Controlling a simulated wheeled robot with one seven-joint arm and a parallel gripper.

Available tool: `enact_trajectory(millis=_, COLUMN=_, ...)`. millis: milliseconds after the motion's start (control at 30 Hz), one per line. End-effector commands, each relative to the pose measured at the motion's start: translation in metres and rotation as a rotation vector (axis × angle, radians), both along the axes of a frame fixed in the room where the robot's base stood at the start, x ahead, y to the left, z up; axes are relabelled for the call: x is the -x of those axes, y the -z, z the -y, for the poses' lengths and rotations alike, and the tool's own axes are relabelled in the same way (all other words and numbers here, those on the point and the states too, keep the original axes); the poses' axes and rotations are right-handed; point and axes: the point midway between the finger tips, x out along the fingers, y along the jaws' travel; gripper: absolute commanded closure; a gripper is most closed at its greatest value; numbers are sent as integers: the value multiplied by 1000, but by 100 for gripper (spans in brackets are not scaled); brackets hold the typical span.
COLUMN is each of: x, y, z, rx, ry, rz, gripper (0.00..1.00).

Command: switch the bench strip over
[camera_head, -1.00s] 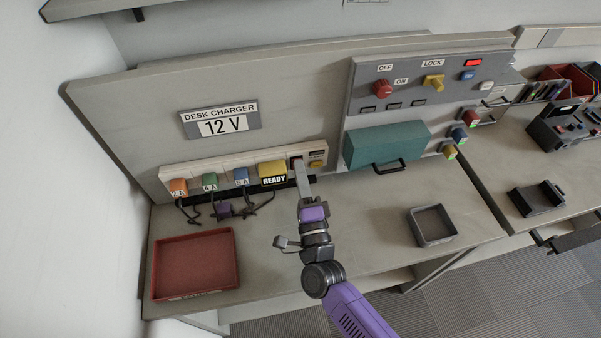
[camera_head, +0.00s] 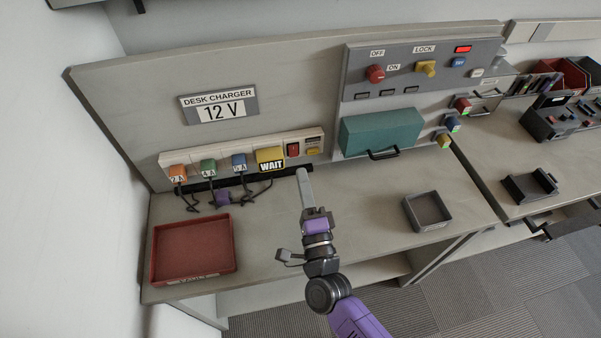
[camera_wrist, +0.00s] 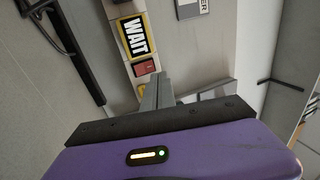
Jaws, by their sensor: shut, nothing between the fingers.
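The white bench strip (camera_head: 222,160) is fixed along the back panel under a "DESK CHARGER 12 V" sign (camera_head: 219,106). It carries orange (camera_head: 178,172), green (camera_head: 208,167) and blue (camera_head: 239,162) plugs, a yellow block (camera_head: 270,159) whose label reads "WAIT", and a red rocker switch (camera_head: 293,150). The switch also shows in the wrist view (camera_wrist: 145,68). My gripper (camera_head: 303,172) is shut and empty, in front of and just below the strip's right end. In the head view a gap shows between its tips and the switch.
A red tray (camera_head: 232,268) lies at the bench's left and a small grey tray (camera_head: 409,212) at the right. A teal box (camera_head: 381,134) with a handle and a panel of knobs (camera_head: 420,80) stand right of the strip. Dark cables hang below the plugs.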

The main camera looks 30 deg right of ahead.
Motion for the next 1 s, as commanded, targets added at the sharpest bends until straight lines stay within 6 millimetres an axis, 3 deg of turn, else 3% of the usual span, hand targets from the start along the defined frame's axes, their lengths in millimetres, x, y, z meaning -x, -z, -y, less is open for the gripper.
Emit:
enact_trajectory(millis=400, x=59, y=4, z=-15, rx=0, ry=-1, rz=-2, gripper=100)
enact_trajectory(millis=600, x=69, y=2, z=-17, rx=1, ry=0, rz=-1, gripper=100)
enact_trajectory(millis=1000, x=69, y=2, z=-17, rx=0, ry=0, rz=-1, gripper=100)
